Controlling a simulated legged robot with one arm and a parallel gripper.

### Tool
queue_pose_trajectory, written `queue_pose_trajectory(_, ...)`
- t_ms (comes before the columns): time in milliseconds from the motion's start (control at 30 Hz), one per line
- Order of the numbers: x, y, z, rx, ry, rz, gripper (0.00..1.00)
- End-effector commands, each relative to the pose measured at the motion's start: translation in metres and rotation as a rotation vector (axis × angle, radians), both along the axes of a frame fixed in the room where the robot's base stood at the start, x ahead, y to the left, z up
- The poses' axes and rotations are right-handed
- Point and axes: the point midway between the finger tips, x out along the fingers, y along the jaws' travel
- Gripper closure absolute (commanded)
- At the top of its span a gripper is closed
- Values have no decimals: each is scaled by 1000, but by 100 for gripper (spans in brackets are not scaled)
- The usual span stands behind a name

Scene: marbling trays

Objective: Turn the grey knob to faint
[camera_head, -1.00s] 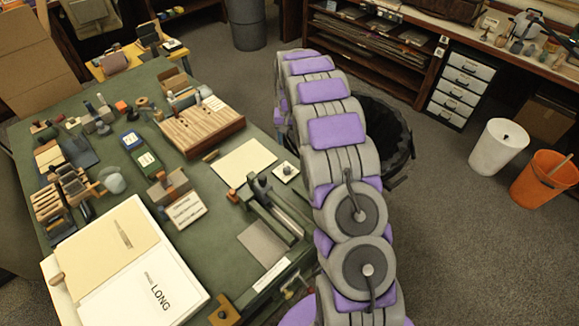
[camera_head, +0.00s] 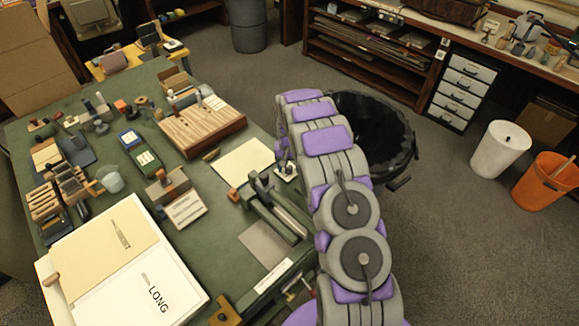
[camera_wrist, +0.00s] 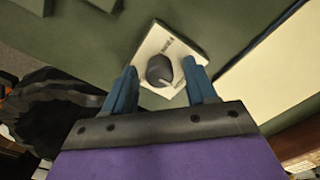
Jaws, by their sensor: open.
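The grey knob (camera_wrist: 160,70) sits on a small white square plate (camera_wrist: 152,44) in the wrist view. My gripper (camera_wrist: 159,68) is open, with one blue finger on the left and one on the right of the knob. Whether either finger touches the knob I cannot tell. Small dark lettering on the plate is too small to read, so the knob's setting is unclear. In the head view the white plate (camera_head: 287,172) lies near the green table's right edge, beside my arm, which mostly hides the gripper.
The green table (camera_head: 215,245) carries a cream sheet (camera_head: 243,160) left of the plate and a metal rail fixture (camera_head: 275,208) in front. A black bin (camera_head: 375,135) stands on the floor behind my arm. A large board marked LONG (camera_head: 135,275) lies at the front left.

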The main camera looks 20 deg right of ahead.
Motion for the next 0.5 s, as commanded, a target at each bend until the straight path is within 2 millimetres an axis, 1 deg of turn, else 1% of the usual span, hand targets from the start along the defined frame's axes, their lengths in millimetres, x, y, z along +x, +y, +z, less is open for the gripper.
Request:
queue_pose_trajectory(133, 0, -2, 0, 2, 0, 0, 43)
queue_pose_trajectory(167, 0, -2, 0, 3, 0, 0, 45)
queue_pose_trajectory(500, 0, -4, 0, 3, 0, 0, 78)
